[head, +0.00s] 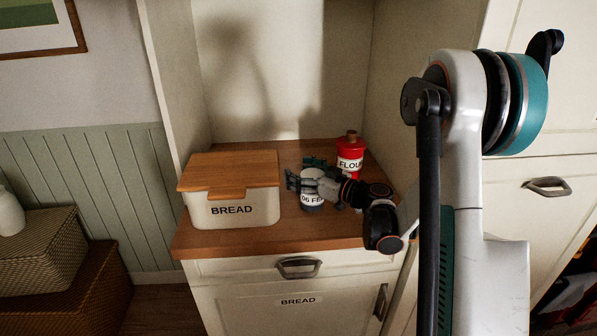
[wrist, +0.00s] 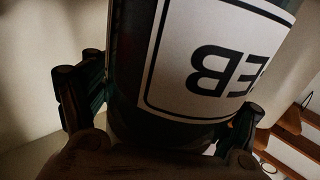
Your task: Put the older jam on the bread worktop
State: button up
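The jam jar (head: 313,202) is a dark jar with a pale top and a white label reading "06 FE…". It is upright at the front of the wooden bread worktop (head: 236,243), right of the bread box. I cannot tell whether its base touches the wood. My gripper (head: 306,178) reaches in from the right, its fingers on both sides of the jar. In the wrist view the jar (wrist: 180,115) fills the middle, its label upside down, and my gripper (wrist: 160,110) appears shut on it. No second jam jar shows.
A cream bread box (head: 231,212) with a wooden lid stands on the worktop's left. A red flour canister (head: 350,155) stands behind my gripper. Side walls of the cabinet close in the niche. Woven baskets (head: 62,275) sit at the far left.

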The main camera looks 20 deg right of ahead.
jog(key=p+v, duration=0.2)
jog(key=v, duration=1)
jog(key=shift+p, duration=0.4)
jog(key=o, duration=0.5)
